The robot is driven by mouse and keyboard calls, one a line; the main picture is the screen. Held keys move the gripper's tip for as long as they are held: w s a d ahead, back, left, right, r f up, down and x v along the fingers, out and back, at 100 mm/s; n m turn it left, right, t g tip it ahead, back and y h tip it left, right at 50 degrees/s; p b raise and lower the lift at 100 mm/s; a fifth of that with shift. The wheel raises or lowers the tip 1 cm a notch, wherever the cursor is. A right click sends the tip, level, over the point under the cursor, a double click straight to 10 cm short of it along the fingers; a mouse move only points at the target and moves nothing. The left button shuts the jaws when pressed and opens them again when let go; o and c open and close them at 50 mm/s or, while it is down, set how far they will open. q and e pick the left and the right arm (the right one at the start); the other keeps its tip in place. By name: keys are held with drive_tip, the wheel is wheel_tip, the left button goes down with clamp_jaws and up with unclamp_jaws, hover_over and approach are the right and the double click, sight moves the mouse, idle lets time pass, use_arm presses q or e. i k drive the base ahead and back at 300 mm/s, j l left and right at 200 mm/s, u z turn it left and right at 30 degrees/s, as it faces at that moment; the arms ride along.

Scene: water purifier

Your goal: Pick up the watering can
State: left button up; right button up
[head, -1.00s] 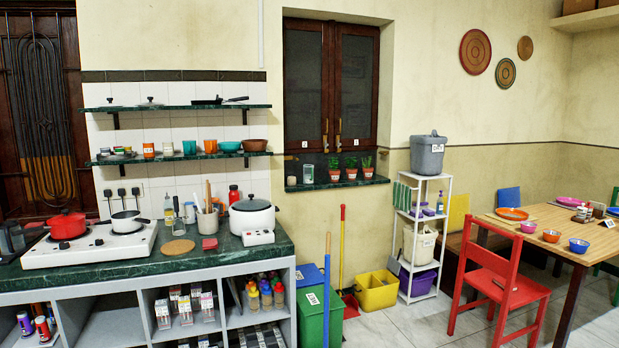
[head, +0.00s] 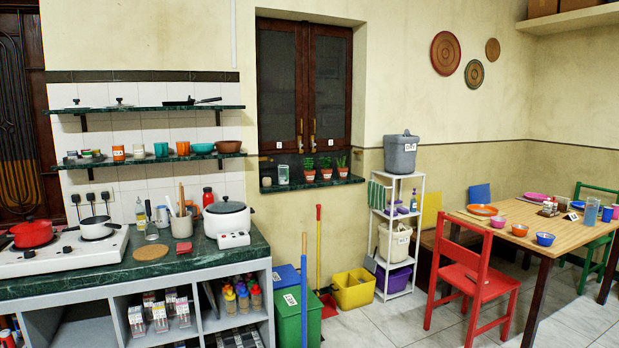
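I cannot make out a watering can for certain in the head view. A grey lidded bucket (head: 400,154) with a white label stands on top of a white shelf rack (head: 418,240) right of the window. Small potted plants (head: 325,169) and a clear jar (head: 283,174) stand on the dark green window sill (head: 350,180). A blue, jug-like vessel (head: 591,211) stands on the wooden table at the right. Neither of my grippers is in view.
A counter (head: 200,252) with a stove and pots fills the left. Green bin (head: 290,318), broom (head: 319,240) and yellow bucket (head: 353,290) stand by the wall. A red chair (head: 470,275) stands before the table (head: 540,250). Tiled floor (head: 400,325) is clear at lower middle.

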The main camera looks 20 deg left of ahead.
sight(284, 170)
drive_tip(key=i+z, duration=0.2)
drive_tip(key=i, duration=1.6)
drive_tip(key=i+u, duration=0.15)
drive_tip(key=i, duration=0.4)
drive_tip(key=i+u, duration=0.15)
drive_tip(key=i, duration=0.35)
drive_tip(key=i+l+u, duration=0.15)
drive_tip(key=i, duration=0.4)
drive_tip(key=i+l+u, duration=0.15)
drive_tip(key=i, duration=0.35)
drive_tip(key=i+l+u, duration=0.1)
drive_tip(key=i+l, duration=0.15)
drive_tip(key=i, duration=0.25)
